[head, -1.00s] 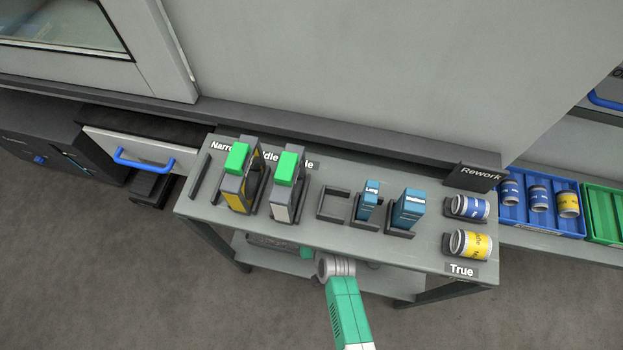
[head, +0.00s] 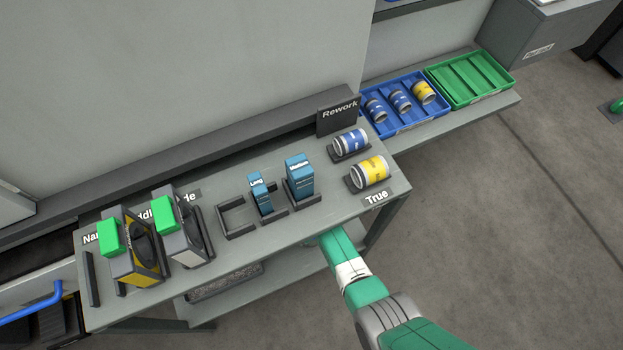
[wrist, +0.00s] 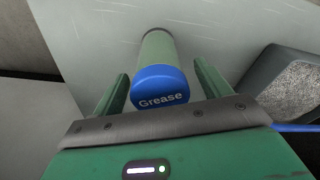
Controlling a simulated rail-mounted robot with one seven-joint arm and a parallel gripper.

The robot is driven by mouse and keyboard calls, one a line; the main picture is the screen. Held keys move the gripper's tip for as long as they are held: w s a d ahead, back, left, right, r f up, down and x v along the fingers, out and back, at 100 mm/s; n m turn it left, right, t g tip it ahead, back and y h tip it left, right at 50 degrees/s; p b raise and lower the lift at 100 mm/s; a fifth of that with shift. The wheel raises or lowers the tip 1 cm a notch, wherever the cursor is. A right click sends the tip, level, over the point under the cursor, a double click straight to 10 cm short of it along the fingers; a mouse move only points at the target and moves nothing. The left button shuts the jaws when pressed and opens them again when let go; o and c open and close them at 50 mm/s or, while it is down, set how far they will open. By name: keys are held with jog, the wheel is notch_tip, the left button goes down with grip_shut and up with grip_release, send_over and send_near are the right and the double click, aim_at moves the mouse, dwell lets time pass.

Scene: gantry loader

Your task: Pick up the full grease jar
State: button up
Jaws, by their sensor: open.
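A grease jar (wrist: 159,58) with a blue lid reading "Grease" shows in the wrist view, its lid towards the camera and its greenish body stretching away. I cannot tell how full it is. My gripper (wrist: 162,72) is open, with one green finger on each side of the jar and a gap visible at both sides. In the head view my arm reaches to the front edge of the grey cart's top (head: 235,250), and the gripper and jar are hidden there.
A dark tray with speckled grey filling (wrist: 290,82) lies right of the jar. The cart's lower shelf (head: 205,308) is partly visible. On top stand blue boxes (head: 299,178), a yellow-labelled can (head: 371,171) and a blue-labelled can (head: 350,143). Blue (head: 440,108) and green (head: 490,92) trays lie beyond.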

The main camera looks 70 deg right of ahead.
jog(key=shift+c, duration=0.3)
jog(key=shift+r, duration=0.1)
jog(key=c, duration=1.2)
jog(key=shift+r, duration=0.25)
notch_tip(320, 180, up, 3)
jog(key=p, duration=0.3)
jog(key=shift+r, duration=0.2)
jog(key=s+a+p, duration=0.7)
jog(key=s+a, duration=0.4)
jog(key=a, duration=0.2)
jog(key=shift+s+a+f, duration=0.2)
jog(key=shift+s+a, duration=0.2)
jog(key=shift+r+p, duration=1.8)
jog(key=shift+p, duration=0.05)
